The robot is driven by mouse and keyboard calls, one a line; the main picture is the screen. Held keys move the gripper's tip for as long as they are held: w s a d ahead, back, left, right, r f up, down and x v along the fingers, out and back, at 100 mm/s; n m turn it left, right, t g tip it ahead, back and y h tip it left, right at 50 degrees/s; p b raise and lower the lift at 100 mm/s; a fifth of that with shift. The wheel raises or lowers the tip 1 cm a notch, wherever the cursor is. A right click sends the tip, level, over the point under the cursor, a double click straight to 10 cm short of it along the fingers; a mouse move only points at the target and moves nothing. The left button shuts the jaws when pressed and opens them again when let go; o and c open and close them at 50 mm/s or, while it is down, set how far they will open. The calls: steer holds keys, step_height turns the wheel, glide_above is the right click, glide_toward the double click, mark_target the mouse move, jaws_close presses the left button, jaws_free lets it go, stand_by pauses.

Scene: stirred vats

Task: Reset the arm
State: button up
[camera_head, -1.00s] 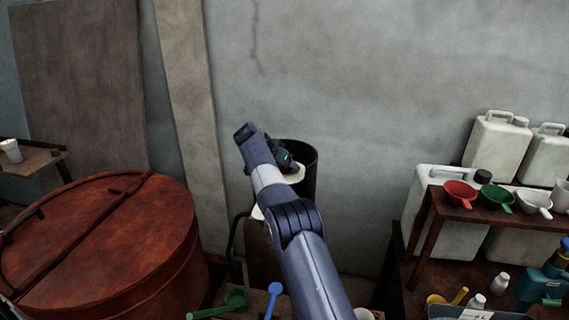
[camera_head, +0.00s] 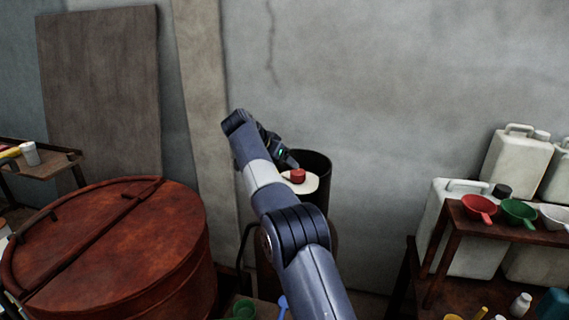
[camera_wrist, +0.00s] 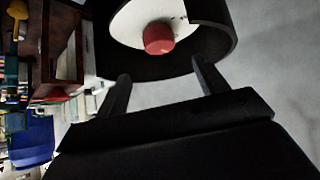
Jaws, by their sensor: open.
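My gripper (camera_wrist: 160,82) is open and empty in the wrist view, its two dark fingers spread apart. Past the fingertips is a red cylindrical object (camera_wrist: 158,38) on a white round surface (camera_wrist: 125,28), partly ringed by a dark curved wall (camera_wrist: 222,35). In the head view my arm reaches up and forward, and its wrist hides most of the gripper.
A large rust-red lidded vat (camera_head: 120,250) stands at left. At right a wooden shelf (camera_head: 450,240) holds a red scoop (camera_head: 480,207), a green scoop (camera_head: 519,212) and a white one, with white jerrycans (camera_head: 515,165) behind. A grey wall stands behind the arm.

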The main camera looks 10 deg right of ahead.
mark_target(297, 172)
steer(key=shift+f, duration=0.1)
steer(key=p+x, duration=0.2)
steer(key=x, duration=0.8)
steer(key=shift+w+d+p, duration=0.15)
steer(key=shift+d+p, duration=0.05)
steer(key=shift+p, duration=0.1)
steer(key=shift+w+f, duration=0.1)
steer(key=shift+f, duration=0.1)
